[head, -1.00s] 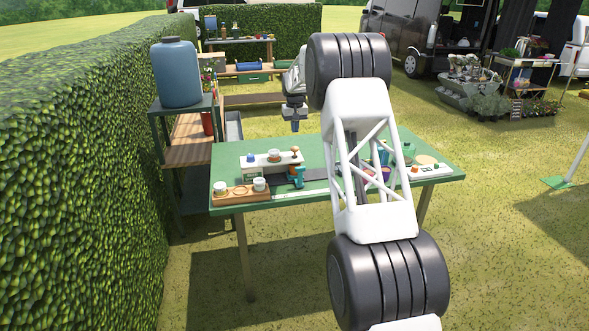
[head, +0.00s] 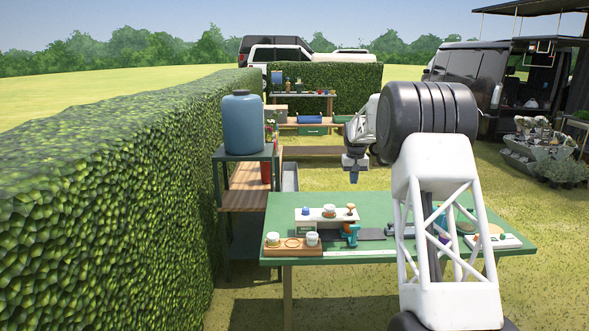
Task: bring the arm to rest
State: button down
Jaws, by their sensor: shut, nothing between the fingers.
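My gripper (head: 354,178) hangs above the far edge of the green table (head: 345,207), pointing down. It is small in the head view, shut and empty, and touches nothing. My white arm with dark joints crosses the right part of the table and hides some of the things there.
On the table stand a white raised stand (head: 327,216), a wooden tray (head: 292,246) with white cups, a teal tool (head: 350,235) and a white panel (head: 500,241) at the right. A blue tank (head: 243,124) stands on a shelf beside the hedge (head: 110,200).

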jog(key=s+a+r, duration=0.2)
jog(key=s+r, duration=0.4)
jog(key=s, duration=0.7)
jog(key=s+a+r+t, duration=0.1)
jog(key=s+r, duration=0.4)
jog(key=s, duration=0.7)
jog(key=s+a+r, duration=0.2)
jog(key=s+r, duration=0.4)
jog(key=s, duration=0.7)
jog(key=s+f, duration=0.3)
jog(key=s, duration=0.9)
jog(key=s+a+f+t, duration=0.1)
jog(key=s+f, duration=0.3)
jog(key=s, duration=0.9)
jog(key=s+a+f, duration=0.1)
jog(key=s+f, duration=0.2)
jog(key=s, duration=1)
jog(key=shift+f, duration=0.15)
